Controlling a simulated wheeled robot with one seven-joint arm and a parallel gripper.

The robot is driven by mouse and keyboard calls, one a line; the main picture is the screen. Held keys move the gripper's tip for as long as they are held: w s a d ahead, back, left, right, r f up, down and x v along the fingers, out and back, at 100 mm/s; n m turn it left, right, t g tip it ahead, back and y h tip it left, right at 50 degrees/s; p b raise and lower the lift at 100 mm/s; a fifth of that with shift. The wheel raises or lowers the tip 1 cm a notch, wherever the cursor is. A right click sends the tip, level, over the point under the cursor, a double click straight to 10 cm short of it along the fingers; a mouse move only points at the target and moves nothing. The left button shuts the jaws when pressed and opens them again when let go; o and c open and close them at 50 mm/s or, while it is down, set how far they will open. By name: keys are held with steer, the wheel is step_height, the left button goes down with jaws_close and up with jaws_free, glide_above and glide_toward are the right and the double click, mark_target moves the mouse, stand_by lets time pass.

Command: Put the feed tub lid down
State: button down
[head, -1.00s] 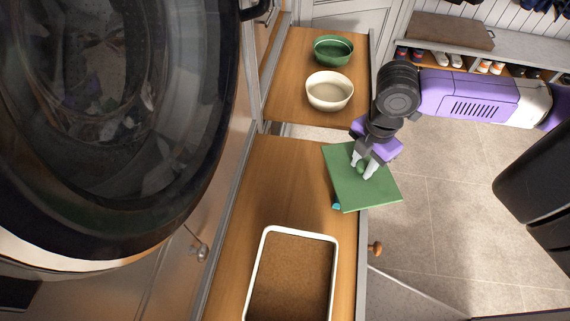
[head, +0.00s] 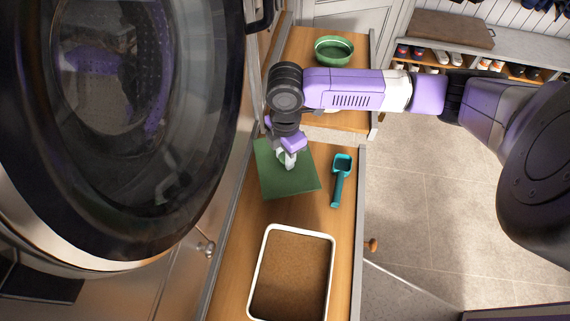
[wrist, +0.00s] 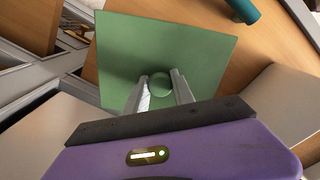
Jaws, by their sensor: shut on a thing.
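The feed tub lid (head: 284,184) is a flat green square with a round knob. It also shows in the wrist view (wrist: 200,45), with its knob (wrist: 161,84) between my fingertips. My gripper (head: 289,160) is shut on the knob, at the left of the wooden counter in the head view. I cannot tell whether the lid touches the counter or hangs just above it. The feed tub (head: 330,240) is a white-rimmed rectangular tub full of brown feed, open, just in front of the lid. My gripper and arm hide part of the lid's far edge.
A teal scoop (head: 338,185) lies right of the lid on the wooden counter (head: 312,212). A green bowl (head: 334,52) stands on the far counter; my arm mostly hides a cream bowl there. A large round glass door (head: 120,90) stands close on the left.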

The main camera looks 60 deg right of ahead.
steer(key=shift+f+p, duration=0.45)
steer(key=shift+f, duration=2.7)
steer(key=shift+f, duration=0.1)
steer(key=c, duration=1.1)
jaws_free()
step_height(320, 180, up, 12)
steer(key=shift+r, duration=0.15)
